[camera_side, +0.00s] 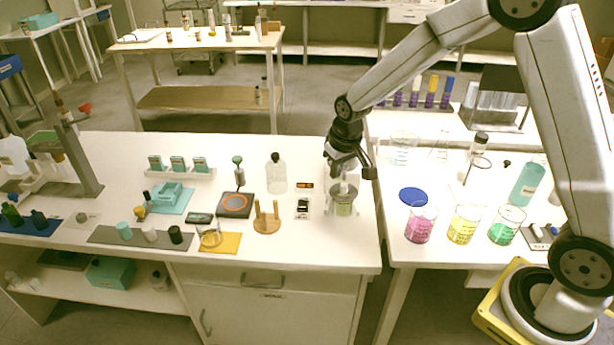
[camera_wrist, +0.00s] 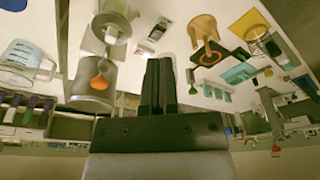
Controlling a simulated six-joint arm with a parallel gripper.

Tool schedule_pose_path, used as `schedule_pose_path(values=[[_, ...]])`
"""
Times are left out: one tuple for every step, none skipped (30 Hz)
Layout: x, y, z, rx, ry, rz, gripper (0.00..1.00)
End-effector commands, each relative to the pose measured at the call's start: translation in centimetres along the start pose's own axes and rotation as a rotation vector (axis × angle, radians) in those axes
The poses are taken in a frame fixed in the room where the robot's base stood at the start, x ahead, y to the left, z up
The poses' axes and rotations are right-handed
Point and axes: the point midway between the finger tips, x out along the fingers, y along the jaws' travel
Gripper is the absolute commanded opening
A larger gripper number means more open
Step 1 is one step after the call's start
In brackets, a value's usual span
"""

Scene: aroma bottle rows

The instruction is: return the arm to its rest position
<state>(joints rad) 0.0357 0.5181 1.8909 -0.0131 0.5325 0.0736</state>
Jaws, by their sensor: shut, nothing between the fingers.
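My gripper (camera_side: 350,172) is over the right part of the left white table (camera_side: 110,185), with its arm reaching in from the right. In the wrist view my gripper's dark fingers (camera_wrist: 158,82) are together with nothing between them. A whitish item shows at the beaker's top, partly hidden by the gripper. I cannot tell whether the gripper touches it.
A wooden stand (camera_side: 267,222), a clear bottle (camera_side: 276,175) and a small scale (camera_side: 302,208) stand left of the beaker. On the right table are a blue disc (camera_side: 413,196) and beakers of pink (camera_side: 420,228), yellow (camera_side: 464,228) and green (camera_side: 504,230) liquid. The space above is open.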

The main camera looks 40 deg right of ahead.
Motion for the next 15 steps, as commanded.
schedule_pose_path(values=[[-0.8, -0.1, 1.1, -0.007, 0.004, -0.002, 0.00], [-1.2, -0.1, 1.9, -0.011, 0.005, -0.002, 0.00], [-1.6, -0.1, 2.8, -0.017, 0.007, -0.003, 0.00], [-2.0, -0.2, 3.5, -0.022, 0.010, -0.004, 0.00], [-2.3, -0.2, 4.2, -0.027, 0.010, -0.005, 0.00], [-2.7, -0.2, 5.2, -0.033, 0.011, -0.006, 0.00], [-3.0, -0.2, 5.9, -0.037, 0.013, -0.006, 0.00], [-3.3, -0.2, 6.7, -0.041, 0.015, -0.007, 0.00], [-3.7, -0.2, 7.7, -0.046, 0.016, -0.008, 0.00], [-4.0, -0.2, 8.5, -0.050, 0.018, -0.009, 0.00], [-4.2, -0.2, 9.3, -0.054, 0.019, -0.009, 0.00], [-4.5, -0.2, 10.4, -0.060, 0.021, -0.010, 0.00], [-4.7, -0.2, 11.2, -0.064, 0.022, -0.011, 0.00], [-4.9, -0.2, 11.9, -0.068, 0.024, -0.011, 0.00], [-5.1, -0.1, 12.9, -0.073, 0.026, -0.012, 0.00]])
